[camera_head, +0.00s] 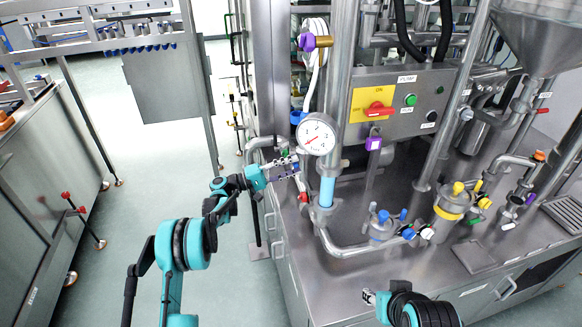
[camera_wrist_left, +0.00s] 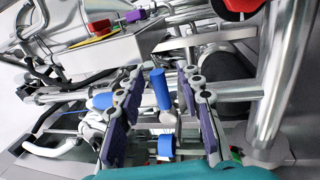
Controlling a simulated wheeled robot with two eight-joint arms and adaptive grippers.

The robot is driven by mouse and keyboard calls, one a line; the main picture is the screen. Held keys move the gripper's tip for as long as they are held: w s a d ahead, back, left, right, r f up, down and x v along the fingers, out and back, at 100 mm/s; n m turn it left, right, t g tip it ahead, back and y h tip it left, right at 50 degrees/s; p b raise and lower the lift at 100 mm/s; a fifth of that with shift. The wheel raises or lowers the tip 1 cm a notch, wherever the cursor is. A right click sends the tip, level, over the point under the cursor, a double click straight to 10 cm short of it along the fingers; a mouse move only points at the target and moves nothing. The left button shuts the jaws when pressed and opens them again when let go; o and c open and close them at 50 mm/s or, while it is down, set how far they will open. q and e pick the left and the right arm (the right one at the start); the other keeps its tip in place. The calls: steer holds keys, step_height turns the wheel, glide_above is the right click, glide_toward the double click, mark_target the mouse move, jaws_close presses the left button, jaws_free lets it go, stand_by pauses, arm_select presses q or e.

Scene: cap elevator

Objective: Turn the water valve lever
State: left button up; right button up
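My left gripper (camera_head: 286,167) is by the pipework at the left edge of the steel bench, left of the pressure gauge (camera_head: 317,137). In the left wrist view its two fingers (camera_wrist_left: 160,108) are spread apart. A blue lever handle (camera_wrist_left: 161,88) stands between them in that picture, with a gap on each side; I cannot tell how deep it is between them. A second blue part (camera_wrist_left: 166,146) shows below it. In the head view the lever is hidden or too small to make out near the gripper. My right gripper (camera_head: 369,297) is at the bottom, small and partly shown.
A red-handled part (camera_head: 303,197) sits just below the left gripper, next to a vertical pipe (camera_head: 327,190). A control box (camera_head: 400,103) with a red switch (camera_head: 377,110) stands behind. Blue- and yellow-topped vessels stand to the right. The floor (camera_head: 130,170) at left is largely open.

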arm_select(q)
steer(key=v, duration=1.2)
steer(key=s+d+r+y, duration=0.8)
steer(key=s+y, duration=0.1)
steer(key=s, duration=0.3)
steer(key=s+a+f+m+y, duration=0.1)
steer(key=s+a+f+y, duration=0.2)
steer(key=s, duration=1)
steer(key=s+a+f+m+t+y, duration=0.1)
steer(key=s+a+f+y, duration=0.3)
steer(key=s, duration=1)
steer(key=a+m+y, duration=0.1)
steer(key=a+y, duration=0.1)
steer(key=y, duration=0.1)
steer(key=shift+s+a, duration=0.2)
steer(key=shift+s, duration=0.15)
